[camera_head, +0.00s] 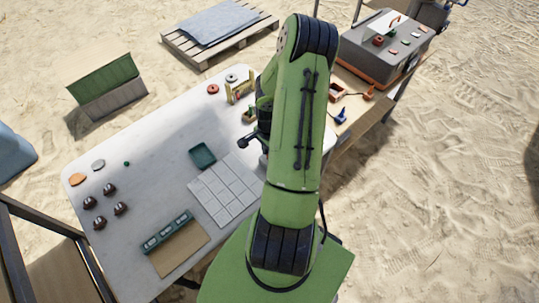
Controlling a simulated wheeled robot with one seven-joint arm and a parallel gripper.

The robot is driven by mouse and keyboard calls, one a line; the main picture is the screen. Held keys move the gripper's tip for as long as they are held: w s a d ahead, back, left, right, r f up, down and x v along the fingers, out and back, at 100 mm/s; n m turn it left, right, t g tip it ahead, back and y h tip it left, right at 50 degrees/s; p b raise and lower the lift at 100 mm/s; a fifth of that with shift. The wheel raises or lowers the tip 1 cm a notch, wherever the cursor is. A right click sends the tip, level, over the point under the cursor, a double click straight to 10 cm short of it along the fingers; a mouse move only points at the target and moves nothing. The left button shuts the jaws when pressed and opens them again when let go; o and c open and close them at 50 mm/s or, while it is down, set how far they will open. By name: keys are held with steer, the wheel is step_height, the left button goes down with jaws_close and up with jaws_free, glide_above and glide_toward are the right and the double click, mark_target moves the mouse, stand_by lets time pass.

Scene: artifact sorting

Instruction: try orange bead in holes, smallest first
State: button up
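I cannot make out an orange bead for certain. A flat orange piece (77,179) lies at the table's left edge, and a red-orange ring (212,89) lies near the back. A green strip (167,232) with several pale openings or inserts lies near the front edge; its details are too small to tell. A small wooden frame (240,88) stands at the back of the table. My green arm crosses the middle. My gripper (249,138) shows only as a dark part left of the arm, above the table; its fingers and anything in them are unclear.
On the white table (160,125) are a pale tile grid (222,190), a dark green tray (202,155), a tiny green bead (126,163), a grey ring (231,78) and several dark brown knobs (109,189). A grey case (385,50) stands back right. The table's back left is clear.

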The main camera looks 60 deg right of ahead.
steer(key=shift+r+p, duration=1.8)
steer(key=shift+r, duration=0.8)
steer(key=shift+f, duration=0.15)
